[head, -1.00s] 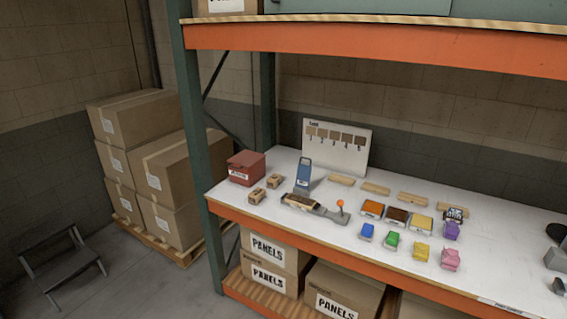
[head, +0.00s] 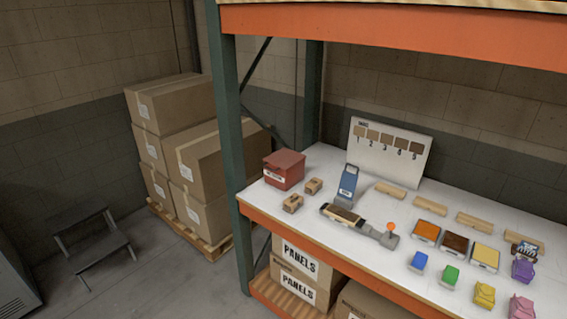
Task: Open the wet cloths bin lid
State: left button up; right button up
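A red bin (head: 284,171) with a white label on its front stands at the left end of the white shelf top, close to the green rack post. Its lid (head: 284,159) looks shut. The label is too small to read, so I cannot confirm from it that this is the wet cloths bin. Neither of my grippers shows in the head view.
The green post (head: 228,150) stands just left of the bin. Two small brown blocks (head: 293,203) lie in front of it. A blue upright device (head: 347,186) and a sample board (head: 388,150) stand to its right. Stacked cartons (head: 198,205) stand left of the rack.

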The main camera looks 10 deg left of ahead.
aim_at(285, 158)
jog(key=u, duration=0.35)
jog(key=i, duration=0.65)
jog(key=u, duration=0.55)
